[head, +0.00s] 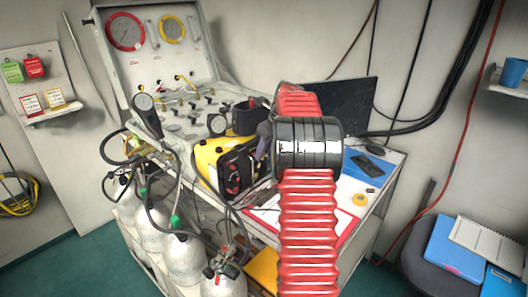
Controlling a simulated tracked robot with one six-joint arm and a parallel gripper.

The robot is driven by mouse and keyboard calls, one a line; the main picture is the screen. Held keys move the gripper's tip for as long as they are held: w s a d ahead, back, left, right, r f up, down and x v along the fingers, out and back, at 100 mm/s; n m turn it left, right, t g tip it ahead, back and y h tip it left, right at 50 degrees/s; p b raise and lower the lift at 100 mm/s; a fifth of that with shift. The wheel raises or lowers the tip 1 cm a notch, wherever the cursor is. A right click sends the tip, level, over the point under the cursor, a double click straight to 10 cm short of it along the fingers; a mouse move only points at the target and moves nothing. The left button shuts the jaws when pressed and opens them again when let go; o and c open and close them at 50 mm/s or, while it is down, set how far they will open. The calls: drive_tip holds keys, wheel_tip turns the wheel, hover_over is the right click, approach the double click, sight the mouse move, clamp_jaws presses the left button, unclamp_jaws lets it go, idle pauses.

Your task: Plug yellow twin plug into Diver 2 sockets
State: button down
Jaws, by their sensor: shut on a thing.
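My arm's red bellows and chrome band fill the middle of the head view. My gripper (246,117) seems to be the dark end part left of the chrome band. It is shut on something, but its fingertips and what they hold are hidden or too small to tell. A yellow box (212,154) with a black front stands on the bench just below and left of it. Small red and dark fittings show on that front. I cannot tell which are the Diver 2 sockets. I cannot make out the yellow twin plug.
The panel (140,65) with gauges, valves and hoses stands behind, left. A dark screen (346,106) and a black handheld device (369,165) are on the right. Cylinders (180,258) with looping hoses crowd the front left. White bench top around a yellow roll (359,199) is fairly clear.

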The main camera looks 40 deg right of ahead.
drive_tip(key=shift+w, duration=0.15)
idle(0.3)
drive_tip(key=c, duration=1.4)
unclamp_jaws()
drive_tip(key=shift+o, duration=0.2)
drive_tip(key=v, duration=1.3)
drive_tip(key=shift+r, duration=0.35)
